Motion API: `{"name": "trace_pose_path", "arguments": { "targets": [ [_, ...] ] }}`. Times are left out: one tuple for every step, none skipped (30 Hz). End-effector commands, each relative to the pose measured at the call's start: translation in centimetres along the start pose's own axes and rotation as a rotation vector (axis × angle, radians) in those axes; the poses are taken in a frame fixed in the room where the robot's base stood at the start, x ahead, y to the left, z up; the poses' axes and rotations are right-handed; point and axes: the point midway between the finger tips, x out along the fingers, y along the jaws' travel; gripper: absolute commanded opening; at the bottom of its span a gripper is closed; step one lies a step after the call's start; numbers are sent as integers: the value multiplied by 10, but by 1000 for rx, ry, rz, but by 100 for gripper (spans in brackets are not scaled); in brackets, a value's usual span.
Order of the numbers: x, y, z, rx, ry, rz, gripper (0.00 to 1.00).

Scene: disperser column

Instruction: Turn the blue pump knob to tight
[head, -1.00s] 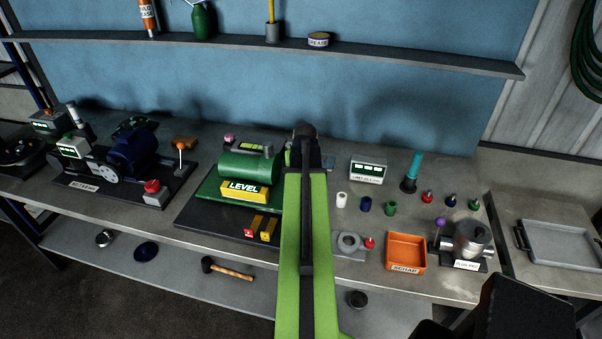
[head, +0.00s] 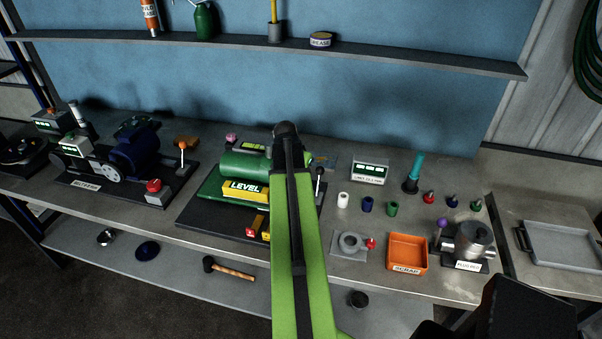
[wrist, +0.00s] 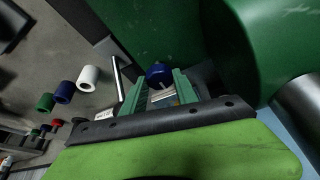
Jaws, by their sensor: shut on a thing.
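The blue pump knob (wrist: 158,72) shows in the wrist view between the tips of my gripper's green fingers (wrist: 158,82). My gripper is shut on it. A pale piece with a small marking lies between the fingers below the knob. The green pump (head: 240,165) stands on the bench left of my arm in the head view, and its green body (wrist: 245,40) fills the upper right of the wrist view. In the head view my arm hides the knob and my fingers. I cannot read how tight the knob is.
A yellow LEVEL block (head: 245,190) stands at the pump's front. A black-tipped lever (head: 319,175) rises right of my arm. White, blue and green sleeves (head: 343,200), a small display (head: 370,172) and an orange scrap tray (head: 407,251) stand further right.

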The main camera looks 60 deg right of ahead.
Motion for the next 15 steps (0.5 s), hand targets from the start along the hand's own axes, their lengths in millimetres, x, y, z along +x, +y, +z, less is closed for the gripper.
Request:
{"name": "trace_pose_path", "arguments": {
  "targets": [
    [0,0,-1,6,1,3,0],
    [0,0,-1,8,1,5,0],
    [0,1,-1,11,1,6,0],
    [0,1,-1,13,1,6,0],
    [0,1,-1,14,1,7,0],
    [0,1,-1,15,1,7,0],
    [0,1,-1,15,0,7,0],
    [0,1,0,16,0,8,0],
    [0,1,0,16,0,8,0],
    [0,1,0,16,0,8,0],
    [0,1,-1,16,0,8,0],
    [0,1,-1,16,0,7,0],
    [0,1,-1,16,0,7,0],
    [0,1,-1,16,0,7,0],
    [0,1,-1,16,0,7,36]
  ]
}}
